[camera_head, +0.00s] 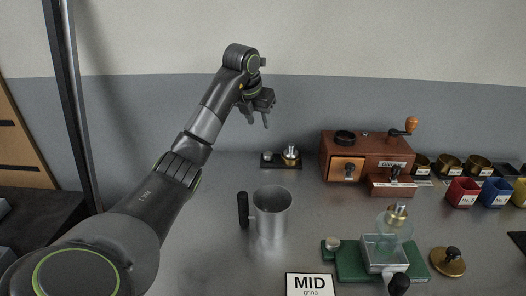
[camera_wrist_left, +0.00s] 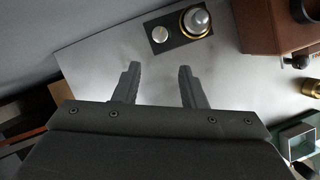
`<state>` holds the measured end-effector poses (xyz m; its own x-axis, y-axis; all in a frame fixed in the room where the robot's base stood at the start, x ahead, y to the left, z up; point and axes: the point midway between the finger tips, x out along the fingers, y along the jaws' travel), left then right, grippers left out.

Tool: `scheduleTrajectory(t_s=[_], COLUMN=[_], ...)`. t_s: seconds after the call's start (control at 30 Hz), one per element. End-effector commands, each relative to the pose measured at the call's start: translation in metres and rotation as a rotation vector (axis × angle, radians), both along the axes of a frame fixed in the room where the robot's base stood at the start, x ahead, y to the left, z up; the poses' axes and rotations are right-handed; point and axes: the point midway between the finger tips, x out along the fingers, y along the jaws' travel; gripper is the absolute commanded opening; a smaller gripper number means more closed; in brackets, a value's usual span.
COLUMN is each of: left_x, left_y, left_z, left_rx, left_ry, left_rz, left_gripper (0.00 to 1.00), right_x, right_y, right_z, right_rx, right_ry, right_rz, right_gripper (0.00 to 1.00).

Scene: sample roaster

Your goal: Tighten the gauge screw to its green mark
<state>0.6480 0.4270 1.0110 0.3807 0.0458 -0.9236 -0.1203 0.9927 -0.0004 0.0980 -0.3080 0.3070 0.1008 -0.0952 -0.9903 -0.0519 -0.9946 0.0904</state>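A small black plate (camera_head: 268,161) stands at the back of the table, bearing a silver-topped knob in a brass ring (camera_head: 291,153) and a small pale round piece. I take this knob for the gauge screw; no green mark can be made out on it. In the left wrist view the knob (camera_wrist_left: 197,20) sits on the plate (camera_wrist_left: 178,38) at the top, beyond the fingertips. My left gripper (camera_head: 259,120) is open and empty, raised above the table and apart from the knob, to its upper left in the head view. My right gripper is not in view.
A brown wooden grinder (camera_head: 352,149) stands right of the plate. A metal mug (camera_head: 271,213) is in front. A green base (camera_head: 350,262) with a clear box, a "MID grind" card (camera_head: 310,285) and coloured cups (camera_head: 463,192) lie nearer or right. The table left of the mug is bare.

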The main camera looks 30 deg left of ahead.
Motion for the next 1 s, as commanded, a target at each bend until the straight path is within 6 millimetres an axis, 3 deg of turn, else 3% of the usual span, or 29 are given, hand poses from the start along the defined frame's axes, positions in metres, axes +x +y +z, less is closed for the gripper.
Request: scheduleTrajectory(t_s=[0.6,0.8,1.0], left_x=[0.048,0.056,0.059], left_y=[0.006,0.007,0.007], left_z=[-0.121,-0.139,-0.145], left_rx=[-0.001,0.000,0.001], left_ry=[0.005,0.002,0.001], left_rz=[-0.002,-0.002,-0.003], left_gripper=[0.38,0.38,0.38], right_x=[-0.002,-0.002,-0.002], right_y=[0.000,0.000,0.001], right_z=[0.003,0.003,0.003], right_rx=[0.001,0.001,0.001], right_ry=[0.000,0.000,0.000], right_rz=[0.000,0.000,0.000], right_gripper=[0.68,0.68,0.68])
